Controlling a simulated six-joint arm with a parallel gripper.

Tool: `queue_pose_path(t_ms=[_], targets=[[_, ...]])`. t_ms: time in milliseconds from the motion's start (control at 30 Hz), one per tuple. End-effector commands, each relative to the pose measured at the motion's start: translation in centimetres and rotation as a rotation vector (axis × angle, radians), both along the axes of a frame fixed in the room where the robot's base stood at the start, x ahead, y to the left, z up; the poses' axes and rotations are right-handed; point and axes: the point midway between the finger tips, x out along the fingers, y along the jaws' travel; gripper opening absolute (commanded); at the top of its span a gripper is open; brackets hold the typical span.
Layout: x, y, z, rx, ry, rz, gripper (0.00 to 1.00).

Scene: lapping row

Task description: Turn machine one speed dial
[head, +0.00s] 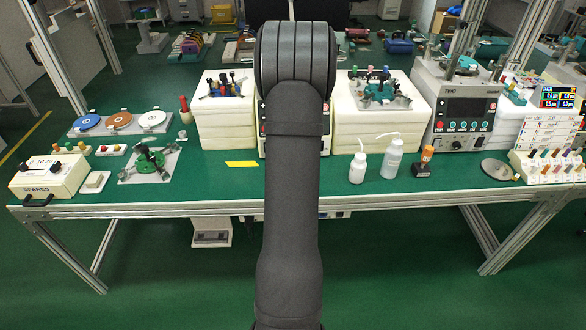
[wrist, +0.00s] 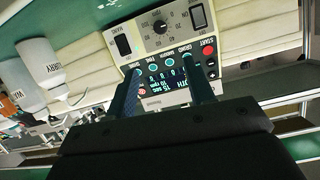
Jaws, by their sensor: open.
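In the wrist view, upside down, a white control panel (wrist: 181,42) carries a small black speed dial (wrist: 161,27) with numbers around it. A black switch sits on each side of the dial, and a row of buttons and a lit display lie nearer my gripper. My gripper (wrist: 162,66) is open, its two dark fingers pointing at the panel with nothing between them. The fingertips overlap the display and button area, and the dial lies beyond them. I cannot tell the gap in depth. In the head view my arm hides the gripper and nearly all of this machine (head: 262,130).
A machine labelled TWO (head: 466,112) stands to the right. Two white squeeze bottles (head: 358,167) and an orange-topped stamp (head: 425,160) stand right of my arm. A yellow note (head: 242,164) lies left of it. The green table (head: 215,185) is clear along its front.

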Motion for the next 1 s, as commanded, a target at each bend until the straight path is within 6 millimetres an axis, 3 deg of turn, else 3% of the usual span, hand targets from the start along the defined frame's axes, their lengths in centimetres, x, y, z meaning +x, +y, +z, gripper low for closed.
queue_pose_path(t_ms=[533,767,1000], targets=[[0.4,-4.5,-1.7,0.687,-0.018,-0.004,0.49],[0.8,-4.6,-2.0,0.762,-0.006,0.001,0.49],[4.7,-3.6,-3.0,0.761,-0.006,0.003,0.49]])
